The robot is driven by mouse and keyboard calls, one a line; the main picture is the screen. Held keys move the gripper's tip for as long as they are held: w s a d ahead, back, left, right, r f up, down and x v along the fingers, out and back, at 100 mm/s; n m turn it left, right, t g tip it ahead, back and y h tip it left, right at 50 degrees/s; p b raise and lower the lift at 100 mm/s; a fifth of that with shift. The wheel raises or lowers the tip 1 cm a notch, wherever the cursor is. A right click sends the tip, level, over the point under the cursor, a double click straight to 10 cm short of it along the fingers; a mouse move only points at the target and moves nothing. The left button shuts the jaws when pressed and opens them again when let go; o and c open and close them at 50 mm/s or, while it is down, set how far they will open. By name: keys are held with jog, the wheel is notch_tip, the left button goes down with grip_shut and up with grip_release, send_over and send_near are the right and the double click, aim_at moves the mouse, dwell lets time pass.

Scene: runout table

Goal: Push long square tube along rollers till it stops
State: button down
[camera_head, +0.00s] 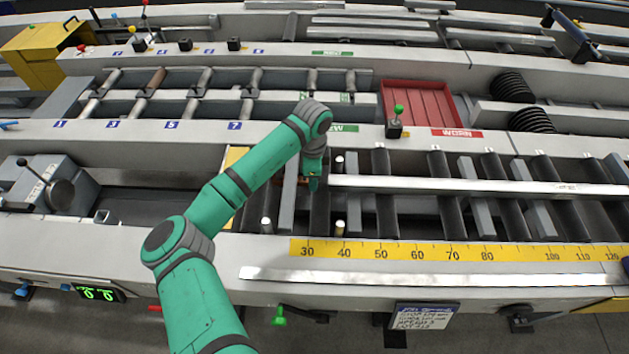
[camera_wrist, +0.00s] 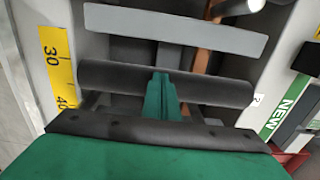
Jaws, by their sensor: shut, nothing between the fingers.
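The long square tube (camera_head: 470,186) lies along the rollers in the head view, running from near my gripper out toward the right edge. It is light grey metal. My gripper (camera_head: 314,186) is shut and empty, pointing down just left of the tube's left end. I cannot tell whether it touches that end. In the wrist view my gripper (camera_wrist: 161,78) shows as narrow green fingers closed together over a dark roller (camera_wrist: 215,90). The tube is not visible in the wrist view. The far right end of the tube and any stop there are not clear.
A yellow ruler (camera_head: 420,252) runs along the front of the roller bed. Short upright pins (camera_head: 340,228) stand by the rollers. A flat metal strip (camera_head: 430,279) lies on the front ledge. A red tray (camera_head: 420,104) and a green-knobbed lever (camera_head: 396,122) are behind the bed.

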jog(key=shift+d, duration=0.1)
jog(key=a+r, duration=0.4)
jog(key=r, duration=0.6)
dwell(0.4)
